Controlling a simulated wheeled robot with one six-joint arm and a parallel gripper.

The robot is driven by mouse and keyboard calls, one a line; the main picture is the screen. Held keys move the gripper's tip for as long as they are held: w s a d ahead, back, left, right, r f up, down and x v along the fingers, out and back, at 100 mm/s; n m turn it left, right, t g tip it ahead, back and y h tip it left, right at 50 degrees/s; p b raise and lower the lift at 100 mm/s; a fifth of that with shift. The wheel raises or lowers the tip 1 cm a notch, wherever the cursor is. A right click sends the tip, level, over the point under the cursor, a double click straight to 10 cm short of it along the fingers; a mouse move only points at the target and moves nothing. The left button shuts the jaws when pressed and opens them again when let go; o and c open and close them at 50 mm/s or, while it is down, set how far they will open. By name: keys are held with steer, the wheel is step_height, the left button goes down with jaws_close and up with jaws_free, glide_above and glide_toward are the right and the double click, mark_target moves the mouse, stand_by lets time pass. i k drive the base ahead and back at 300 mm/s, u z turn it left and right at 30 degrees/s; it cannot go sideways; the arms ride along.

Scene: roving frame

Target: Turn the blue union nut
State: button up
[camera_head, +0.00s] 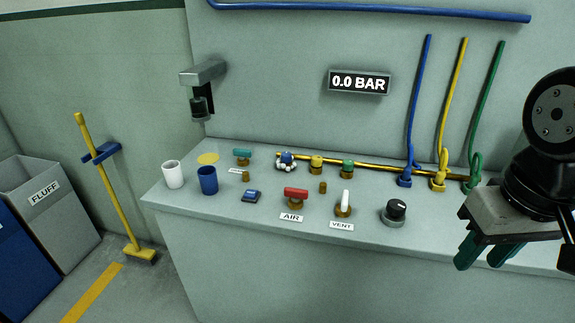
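A small blue nut (287,157) sits on the bench top at the left end of a brass pipe, with white bubble-like lumps around its lower part. A yellow nut (316,161) and a green nut (347,167) stand to its right on the same pipe. My gripper (484,254) is at the right of the view, in front of the bench and well away from the blue nut.
Blue, yellow and green hoses end in fittings (404,180) at the bench's right. A red-handled AIR valve (296,192), white VENT lever (345,199) and black knob (396,209) stand in front. White (173,175) and blue cups (207,180) stand left. The gauge (359,82) reads 0.0 BAR.

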mark_target(286, 156)
steer(key=z, duration=0.05)
steer(key=k, duration=0.6)
steer(key=u, duration=0.8)
steer(key=i, duration=1.5)
steer(key=z, duration=0.65)
